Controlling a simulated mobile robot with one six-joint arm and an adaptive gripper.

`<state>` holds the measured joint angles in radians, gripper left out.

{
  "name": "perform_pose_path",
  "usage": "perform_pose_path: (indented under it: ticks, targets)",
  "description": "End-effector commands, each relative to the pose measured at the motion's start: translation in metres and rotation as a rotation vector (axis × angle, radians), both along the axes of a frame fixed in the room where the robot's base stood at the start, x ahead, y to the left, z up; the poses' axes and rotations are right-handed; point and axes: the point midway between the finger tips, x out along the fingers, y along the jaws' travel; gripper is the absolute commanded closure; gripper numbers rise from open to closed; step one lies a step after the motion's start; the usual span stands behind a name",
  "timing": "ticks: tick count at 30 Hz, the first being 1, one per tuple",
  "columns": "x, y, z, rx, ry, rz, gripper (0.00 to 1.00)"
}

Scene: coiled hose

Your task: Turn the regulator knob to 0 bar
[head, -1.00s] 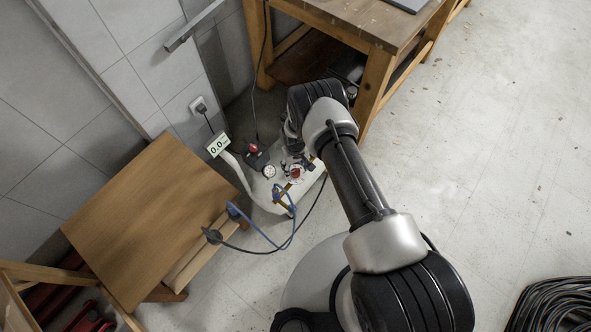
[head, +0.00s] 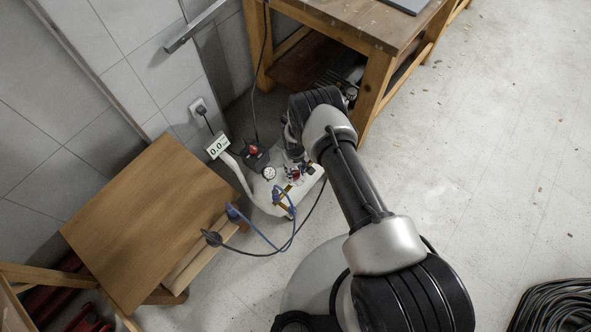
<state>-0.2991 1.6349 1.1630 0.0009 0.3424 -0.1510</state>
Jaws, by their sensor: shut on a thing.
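A white air compressor (head: 265,194) stands on the floor between the wooden stand and the workbench. It carries a black switch box with a red knob (head: 254,150), a round white gauge (head: 269,173) and a small red and dark fitting (head: 295,174). The display (head: 217,146) beside it reads 0.0. My gripper (head: 296,166) reaches down onto the compressor's top, right of the gauge and next to the red fitting. It is shut on what appears to be the regulator knob, which the gripper and wrist largely hide.
The wooden stand (head: 150,215) is at the left, with a blue hose (head: 262,232) and a black cable in front. The workbench leg (head: 376,92) is close behind my arm. A coiled black hose (head: 560,305) lies at bottom right.

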Motion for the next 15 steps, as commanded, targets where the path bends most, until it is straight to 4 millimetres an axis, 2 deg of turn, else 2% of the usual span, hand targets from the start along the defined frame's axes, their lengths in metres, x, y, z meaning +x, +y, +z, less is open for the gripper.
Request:
perform_pose_path:
  ticks: [5, 15]
  targets:
    - [0.0000, 0.0001, 0.0001, 0.000, 0.000, 0.000, 0.92]
    - [0.0003, 0.0003, -0.0010, 0.000, 0.000, 0.059, 0.92]
